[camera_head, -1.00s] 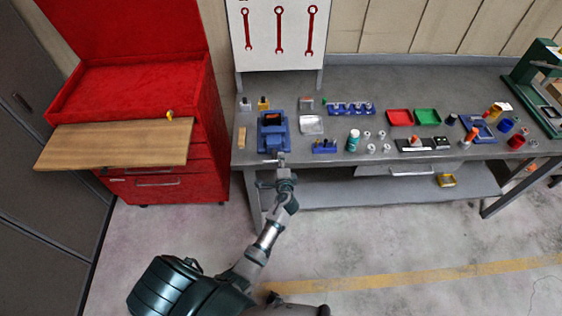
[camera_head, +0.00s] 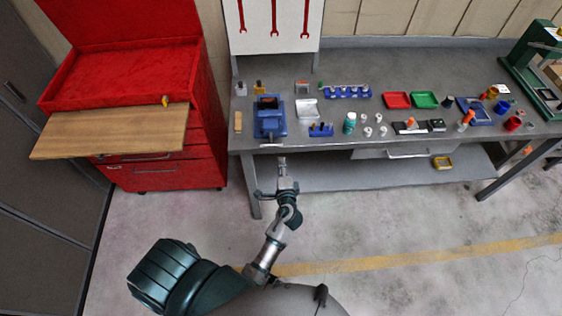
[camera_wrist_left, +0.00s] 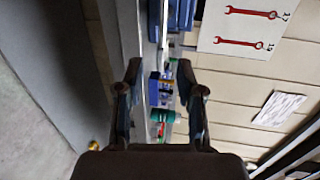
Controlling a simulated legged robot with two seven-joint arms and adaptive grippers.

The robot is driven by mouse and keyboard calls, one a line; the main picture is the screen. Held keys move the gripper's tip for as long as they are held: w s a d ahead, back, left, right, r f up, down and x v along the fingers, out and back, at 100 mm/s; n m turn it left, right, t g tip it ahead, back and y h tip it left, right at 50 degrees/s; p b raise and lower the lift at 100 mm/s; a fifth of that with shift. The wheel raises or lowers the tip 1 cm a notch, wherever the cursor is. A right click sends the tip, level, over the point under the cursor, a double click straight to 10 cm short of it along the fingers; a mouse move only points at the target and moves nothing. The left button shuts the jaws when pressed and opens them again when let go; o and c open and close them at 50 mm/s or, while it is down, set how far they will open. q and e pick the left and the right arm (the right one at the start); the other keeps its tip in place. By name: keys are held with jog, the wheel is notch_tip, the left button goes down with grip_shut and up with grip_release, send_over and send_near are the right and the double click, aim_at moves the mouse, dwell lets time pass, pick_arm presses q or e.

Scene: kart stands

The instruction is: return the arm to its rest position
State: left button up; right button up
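My left arm reaches up from the bottom of the head view. Its gripper (camera_head: 282,163) is just in front of the bench's front edge, below the blue vise (camera_head: 270,122), and apart from both. In the left wrist view the two dark fingers (camera_wrist_left: 160,84) are spread with nothing held between them. Bench items show beyond the gap there. My right gripper is in neither view.
The grey workbench (camera_head: 400,65) carries several small parts, a red tray (camera_head: 397,100) and a green tray (camera_head: 425,99). A red cabinet (camera_head: 150,173) with a wooden board (camera_head: 110,135) stands at the left. The floor (camera_head: 400,225) before the bench is clear.

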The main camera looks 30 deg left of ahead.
pick_arm(q)
jog(key=shift+f, duration=0.1)
dwell(0.4)
jog(key=s+d+f+g+h, duration=0.2)
jog(key=s+f, duration=0.3)
jog(key=f, duration=0.6)
jog(key=s+d+f+n+g+h, duration=0.1)
jog(key=s+d+f+g+h, duration=0.2)
jog(key=f, duration=0.8)
jog(key=s+d+f+g+h, duration=0.15)
jog(key=s+f, duration=0.45)
jog(key=f, duration=0.6)
jog(key=s+a+f+n+g, duration=0.1)
jog(key=s+f, duration=0.4)
jog(key=s, duration=0.5)
jog(key=s+a+f+n+g+h, duration=0.1)
jog(key=s+f+n, duration=0.3)
jog(key=s, duration=0.7)
jog(key=s+a+f+n+g+h, duration=0.1)
jog(key=s+a+f+n+g, duration=0.2)
jog(key=s+f, duration=0.3)
jog(key=s, duration=0.5)
jog(key=shift+f, duration=0.3)
jog(key=shift+d+g, duration=0.1)
jog(key=shift+g, duration=0.15)
